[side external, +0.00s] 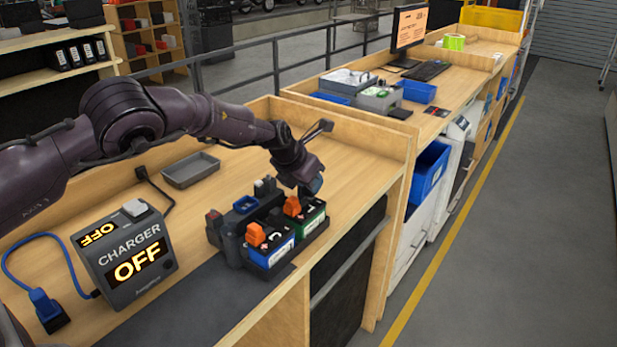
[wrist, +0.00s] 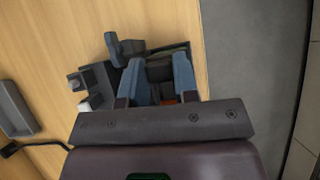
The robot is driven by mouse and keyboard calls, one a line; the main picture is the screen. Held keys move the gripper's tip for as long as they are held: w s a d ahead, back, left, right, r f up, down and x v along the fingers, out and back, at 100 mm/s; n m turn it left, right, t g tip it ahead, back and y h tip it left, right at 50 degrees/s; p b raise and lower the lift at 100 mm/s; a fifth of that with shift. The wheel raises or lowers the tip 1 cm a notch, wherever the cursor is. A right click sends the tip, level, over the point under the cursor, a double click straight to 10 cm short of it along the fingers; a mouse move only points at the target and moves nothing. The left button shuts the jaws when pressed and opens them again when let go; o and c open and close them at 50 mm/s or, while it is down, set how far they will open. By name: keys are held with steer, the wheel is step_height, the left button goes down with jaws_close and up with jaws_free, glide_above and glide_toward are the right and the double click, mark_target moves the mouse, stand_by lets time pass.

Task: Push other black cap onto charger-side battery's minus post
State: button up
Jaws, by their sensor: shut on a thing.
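My gripper (side external: 312,190) is at the far end of the battery group, low over the green-labelled battery (side external: 312,223). In the wrist view its two blue-grey fingers (wrist: 159,70) are closed on a dark block (wrist: 160,73), which looks like the black cap; the side view hides it. The blue-labelled battery (side external: 272,255) stands nearer the charger (side external: 130,255). An orange cap (side external: 256,234) sits on the blue-labelled battery and another orange cap (side external: 292,206) on the green-labelled one. I cannot make out the minus posts or whether the held block touches one.
The charger shows OFF. A dark holder (side external: 230,240) with a blue part (side external: 245,204) stands behind the batteries. A grey tray (side external: 191,170) lies farther back. A raised wooden edge (side external: 345,140) bounds the bench at the right.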

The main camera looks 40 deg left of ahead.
steer(key=shift+f, duration=0.55)
steer(key=o, duration=1)
steer(key=shift+c, duration=0.2)
steer(key=v, duration=1.3)
